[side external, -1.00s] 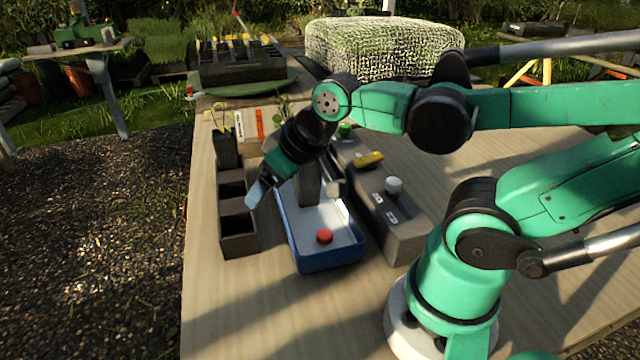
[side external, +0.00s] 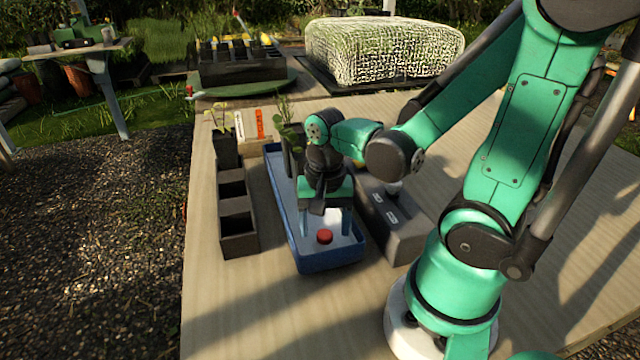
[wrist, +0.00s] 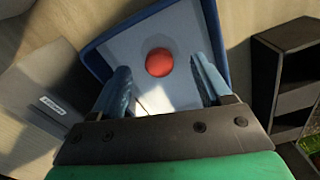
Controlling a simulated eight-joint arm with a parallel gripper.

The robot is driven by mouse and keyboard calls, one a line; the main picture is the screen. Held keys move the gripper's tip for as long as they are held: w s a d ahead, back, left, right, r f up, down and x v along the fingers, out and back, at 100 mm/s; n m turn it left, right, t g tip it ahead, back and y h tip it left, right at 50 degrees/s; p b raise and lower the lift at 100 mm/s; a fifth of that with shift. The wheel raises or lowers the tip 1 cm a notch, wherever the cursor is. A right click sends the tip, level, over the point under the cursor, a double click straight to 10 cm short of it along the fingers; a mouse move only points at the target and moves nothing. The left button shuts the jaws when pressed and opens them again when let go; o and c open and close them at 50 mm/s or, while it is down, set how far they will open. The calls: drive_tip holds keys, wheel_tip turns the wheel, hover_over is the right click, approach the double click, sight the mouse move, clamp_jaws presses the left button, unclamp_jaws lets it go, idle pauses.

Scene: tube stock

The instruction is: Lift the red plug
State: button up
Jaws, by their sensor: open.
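The red plug (side external: 325,236) sits on the pale floor of the blue tray (side external: 334,266), near the tray's front end. It also shows in the wrist view (wrist: 159,62), ahead of and between the two fingers. My gripper (side external: 326,232) points down over the front part of the tray, with one finger on either side of the plug in the side view. In the wrist view my gripper (wrist: 165,80) is open and nothing is between its fingers. I cannot tell its exact height above the tray floor.
A dark row of square pots (side external: 239,235) stands left of the tray. A grey block with labels (side external: 400,236) stands close on the right. A potted plant (side external: 287,130) rises at the tray's far end. The table's front left is clear.

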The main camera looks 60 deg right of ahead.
drive_tip(key=shift+f, duration=0.65)
drive_tip(key=shift+c, duration=0.2)
clamp_jaws()
drive_tip(key=shift+r, duration=0.1)
